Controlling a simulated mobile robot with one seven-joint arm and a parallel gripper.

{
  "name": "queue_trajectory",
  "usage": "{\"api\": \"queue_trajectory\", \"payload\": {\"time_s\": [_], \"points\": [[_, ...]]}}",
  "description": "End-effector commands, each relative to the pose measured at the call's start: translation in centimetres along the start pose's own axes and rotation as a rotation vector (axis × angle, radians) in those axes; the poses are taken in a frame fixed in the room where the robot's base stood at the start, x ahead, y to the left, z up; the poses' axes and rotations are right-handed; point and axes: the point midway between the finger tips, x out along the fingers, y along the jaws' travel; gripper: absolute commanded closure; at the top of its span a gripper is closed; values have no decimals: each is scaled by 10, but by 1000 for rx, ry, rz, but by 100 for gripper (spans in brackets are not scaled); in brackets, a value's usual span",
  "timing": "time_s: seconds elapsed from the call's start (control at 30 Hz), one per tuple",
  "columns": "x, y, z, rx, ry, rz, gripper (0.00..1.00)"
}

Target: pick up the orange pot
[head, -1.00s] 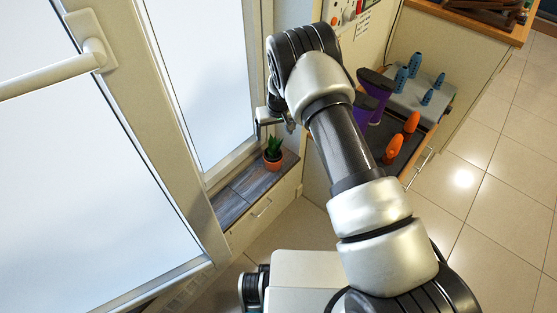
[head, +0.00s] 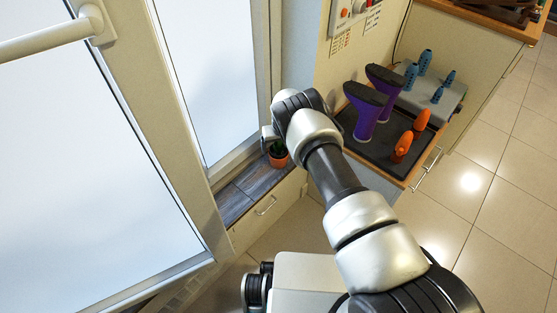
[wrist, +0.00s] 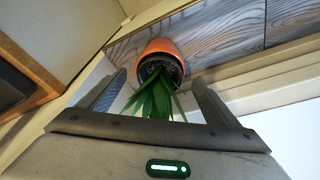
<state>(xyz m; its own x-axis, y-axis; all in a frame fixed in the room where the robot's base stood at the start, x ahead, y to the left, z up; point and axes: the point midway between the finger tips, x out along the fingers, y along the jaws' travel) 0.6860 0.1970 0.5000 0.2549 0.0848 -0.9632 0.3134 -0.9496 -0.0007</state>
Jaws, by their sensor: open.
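The orange pot (head: 279,161) holds a small green plant and stands on the grey wood-look ledge by the window. In the wrist view the orange pot (wrist: 158,47) shows its rim, dark soil and green leaves, which point toward my gripper. My gripper (wrist: 160,85) is open, with one finger on each side of the leaves. The pot lies just beyond the fingertips, and nothing is held. In the head view my gripper (head: 268,133) is small, above the pot and partly hidden by my wrist.
The ledge (head: 236,203) runs along the window frame, with a drawer below. To the right, a dark tray (head: 375,151) holds purple boot-shaped items (head: 366,112) and orange ones (head: 403,146). Blue items (head: 411,75) stand on a grey box. The window pane (head: 205,75) is close to my gripper.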

Motion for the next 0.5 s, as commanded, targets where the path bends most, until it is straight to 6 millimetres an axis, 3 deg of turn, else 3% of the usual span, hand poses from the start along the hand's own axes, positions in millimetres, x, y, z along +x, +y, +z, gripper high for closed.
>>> {"api": "queue_trajectory", "payload": {"time_s": [0.2,0.5], "points": [[38,1,8,-2,-1,1,16],[45,0,6,0,0,0,16]]}}
